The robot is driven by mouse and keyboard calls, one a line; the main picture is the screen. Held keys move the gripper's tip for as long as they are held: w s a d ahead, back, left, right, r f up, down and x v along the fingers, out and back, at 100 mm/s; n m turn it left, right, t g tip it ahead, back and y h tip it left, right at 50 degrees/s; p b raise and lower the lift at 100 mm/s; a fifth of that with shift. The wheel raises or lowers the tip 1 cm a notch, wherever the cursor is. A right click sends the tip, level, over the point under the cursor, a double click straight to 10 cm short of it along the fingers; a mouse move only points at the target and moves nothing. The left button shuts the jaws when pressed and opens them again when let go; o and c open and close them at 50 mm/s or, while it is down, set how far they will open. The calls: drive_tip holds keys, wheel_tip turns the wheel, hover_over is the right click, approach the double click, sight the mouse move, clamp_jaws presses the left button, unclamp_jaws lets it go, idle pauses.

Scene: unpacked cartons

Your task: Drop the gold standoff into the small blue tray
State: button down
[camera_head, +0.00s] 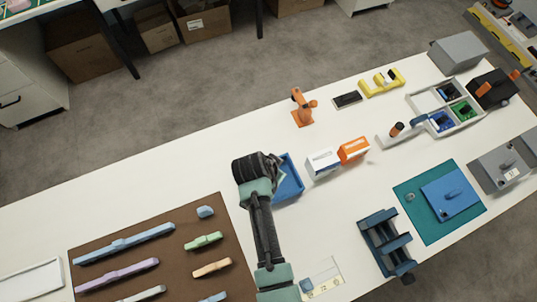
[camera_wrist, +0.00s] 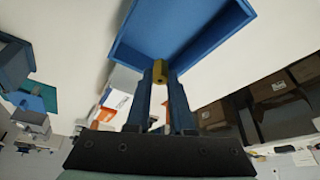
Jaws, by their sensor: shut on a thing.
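The gold standoff (camera_wrist: 159,69) shows in the wrist view between the tips of my gripper (camera_wrist: 160,80), which is shut on it. The small blue tray (camera_wrist: 205,62) fills the upper part of the wrist view, and the standoff appears against its near edge. I cannot tell how high the standoff is above the tray. In the head view the blue tray (camera_head: 290,180) lies on the white table, partly hidden behind my arm. My gripper's fingers and the standoff are hidden by my wrist in the head view.
A white box (camera_head: 323,164) and an orange box (camera_head: 354,150) stand just right of the tray. An orange robot-arm model (camera_head: 302,108) stands behind. A brown mat (camera_head: 110,243) with several coloured parts lies front left. The table (camera_head: 160,166) left of the tray is clear.

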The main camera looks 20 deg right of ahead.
drive_tip(key=shift+f+b, duration=1.35)
drive_tip(key=shift+f, duration=0.55)
drive_tip(key=shift+a, duration=0.1)
drive_tip(key=c, duration=0.7)
unclamp_jaws()
drive_tip(key=v, duration=1.3)
drive_tip(key=shift+w, duration=0.1)
